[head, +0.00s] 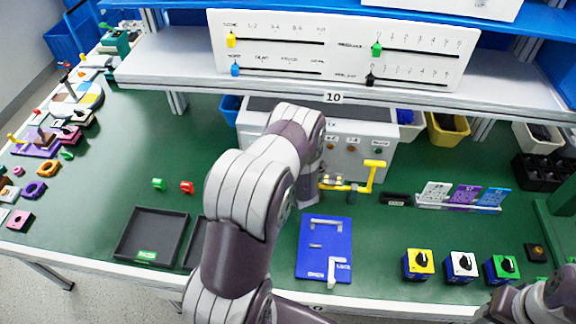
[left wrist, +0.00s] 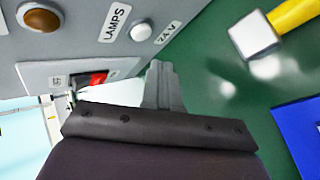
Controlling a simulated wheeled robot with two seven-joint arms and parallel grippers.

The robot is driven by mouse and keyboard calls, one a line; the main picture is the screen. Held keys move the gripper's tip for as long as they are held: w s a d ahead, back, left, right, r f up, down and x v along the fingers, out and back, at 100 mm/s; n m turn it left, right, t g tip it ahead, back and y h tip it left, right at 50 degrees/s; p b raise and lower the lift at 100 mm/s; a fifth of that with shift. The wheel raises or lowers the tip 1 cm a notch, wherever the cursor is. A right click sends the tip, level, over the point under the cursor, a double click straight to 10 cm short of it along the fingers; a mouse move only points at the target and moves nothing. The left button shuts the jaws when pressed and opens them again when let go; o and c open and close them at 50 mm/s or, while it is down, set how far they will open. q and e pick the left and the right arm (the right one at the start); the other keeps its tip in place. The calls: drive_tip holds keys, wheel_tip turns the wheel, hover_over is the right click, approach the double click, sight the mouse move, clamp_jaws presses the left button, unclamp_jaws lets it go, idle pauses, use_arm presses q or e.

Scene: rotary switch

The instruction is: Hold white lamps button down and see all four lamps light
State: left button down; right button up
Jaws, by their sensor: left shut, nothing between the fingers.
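The white lamps button (left wrist: 140,32) is on the grey panel between the LAMPS label and the 24 V label in the left wrist view. My left gripper (left wrist: 158,68) is shut and empty, its tips just below the button in the picture; I see a small gap and cannot tell its depth. In the head view my left arm hides the gripper and the button. Two amber lamps (head: 341,147) and a green lamp (head: 378,150) show on the grey box (head: 362,172) and look unlit; another lamp is not visible. My right gripper is out of view.
A red rocker switch (left wrist: 95,78) sits beside my gripper on the panel. A blue plate (head: 324,262) and several rotary-switch blocks (head: 460,266) lie on the green table. A shelf (head: 200,62) overhangs the box.

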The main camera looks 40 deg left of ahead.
use_arm(q)
drive_tip(key=shift+w+a, duration=0.4)
drive_tip(key=shift+w, duration=0.35)
drive_tip(key=shift+w+b, duration=0.1)
drive_tip(key=shift+b, duration=0.3)
idle(1.2)
drive_tip(key=shift+w+a, duration=0.1)
drive_tip(key=shift+w, duration=0.15)
drive_tip(key=shift+w+a+r+b, duration=0.1)
drive_tip(key=shift+w+a+b, duration=0.2)
drive_tip(key=shift+w+b, duration=0.1)
idle(2.2)
drive_tip(key=shift+s, duration=0.1)
idle(1.9)
drive_tip(key=shift+s+d, duration=0.45)
drive_tip(key=shift+s, duration=0.25)
